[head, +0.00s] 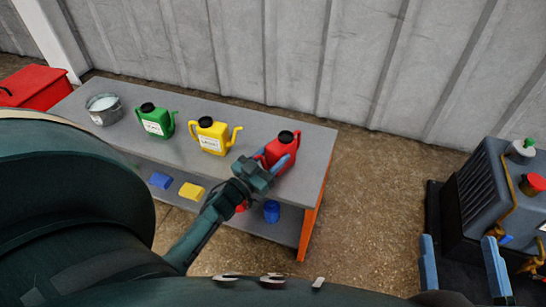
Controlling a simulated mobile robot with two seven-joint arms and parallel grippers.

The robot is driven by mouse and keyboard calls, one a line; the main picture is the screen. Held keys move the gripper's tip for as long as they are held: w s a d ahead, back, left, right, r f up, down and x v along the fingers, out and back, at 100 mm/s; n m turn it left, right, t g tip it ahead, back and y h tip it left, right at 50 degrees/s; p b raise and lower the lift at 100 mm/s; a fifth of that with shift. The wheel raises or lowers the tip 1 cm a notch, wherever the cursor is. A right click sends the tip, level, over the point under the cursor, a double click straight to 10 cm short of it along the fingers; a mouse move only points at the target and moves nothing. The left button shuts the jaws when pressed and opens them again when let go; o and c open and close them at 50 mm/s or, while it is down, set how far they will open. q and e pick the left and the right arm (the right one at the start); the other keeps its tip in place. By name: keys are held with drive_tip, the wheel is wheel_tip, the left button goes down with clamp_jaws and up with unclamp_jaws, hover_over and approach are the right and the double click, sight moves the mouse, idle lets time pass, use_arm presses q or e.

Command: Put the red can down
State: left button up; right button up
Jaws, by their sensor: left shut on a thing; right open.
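The red can (284,143), with a black cap, is at the right end of the grey bench (308,147). My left gripper (270,163) is shut on the red can from the near side. The can looks about upright. The gripper hides its lower part, so I cannot tell whether its base touches the bench top. My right gripper (463,268) is at the lower right, open and empty, away from the bench.
On the bench stand a yellow can (212,137), a green can (155,121) and a metal bucket (104,110). The lower shelf holds a blue block (160,180), a yellow block (192,191) and a blue cylinder (272,211). A dark machine (482,200) stands at right.

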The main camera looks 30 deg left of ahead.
use_arm(q)
drive_tip(key=shift+f, duration=0.1)
drive_tip(key=o, duration=1.1)
drive_tip(key=shift+s, duration=0.3)
drive_tip(key=p+v, duration=0.2)
drive_tip(key=v, duration=0.9)
drive_tip(key=shift+s+p, duration=0.25)
drive_tip(key=shift+p, duration=0.05)
drive_tip(key=shift+a, duration=0.15)
